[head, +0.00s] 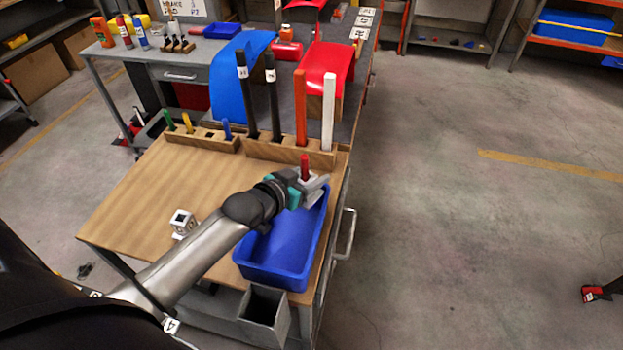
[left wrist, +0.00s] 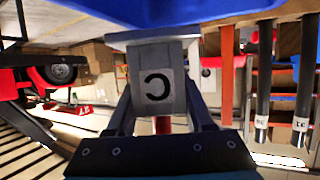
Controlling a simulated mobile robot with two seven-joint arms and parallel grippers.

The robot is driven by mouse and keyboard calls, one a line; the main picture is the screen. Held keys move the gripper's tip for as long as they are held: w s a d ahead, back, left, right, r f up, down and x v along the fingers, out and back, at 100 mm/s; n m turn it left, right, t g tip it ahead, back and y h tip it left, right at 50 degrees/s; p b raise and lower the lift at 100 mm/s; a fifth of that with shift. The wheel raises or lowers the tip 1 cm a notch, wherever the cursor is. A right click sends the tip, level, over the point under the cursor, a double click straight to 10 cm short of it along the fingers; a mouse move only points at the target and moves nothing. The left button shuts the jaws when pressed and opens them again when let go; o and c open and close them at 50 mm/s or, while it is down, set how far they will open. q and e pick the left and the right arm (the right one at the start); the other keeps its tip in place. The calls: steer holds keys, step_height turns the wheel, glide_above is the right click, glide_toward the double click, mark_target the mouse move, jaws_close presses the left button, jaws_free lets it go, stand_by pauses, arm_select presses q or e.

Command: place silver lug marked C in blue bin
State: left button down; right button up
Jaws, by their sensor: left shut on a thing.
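The silver lug marked C (left wrist: 157,85) is held between the two fingers of my left gripper (left wrist: 163,112), its black letter facing the wrist camera. In the head view my left gripper (head: 311,187) is over the far end of the blue bin (head: 272,276), and the lug is largely hidden by the fingers. The bin stands on the wooden tabletop at its right edge and its visible inside is empty. A blue surface also shows across the top of the left wrist view. My right gripper is not in view.
A small pale block (head: 183,223) with a dark mark stands on the wooden tabletop (head: 150,190). A red peg (head: 304,168) shows close by my gripper. Wooden racks with tall black, orange and white bars (head: 328,110) stand behind. A grey open box (head: 263,306) is before the bin.

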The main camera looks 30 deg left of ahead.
arm_select(q)
steer(key=shift+f, duration=0.25)
steer(key=shift+f, duration=0.1)
steer(key=shift+f, duration=0.4)
steer(key=shift+f+b, duration=0.15)
steer(key=shift+b, duration=0.15)
steer(key=shift+c, duration=1.4)
jaws_free()
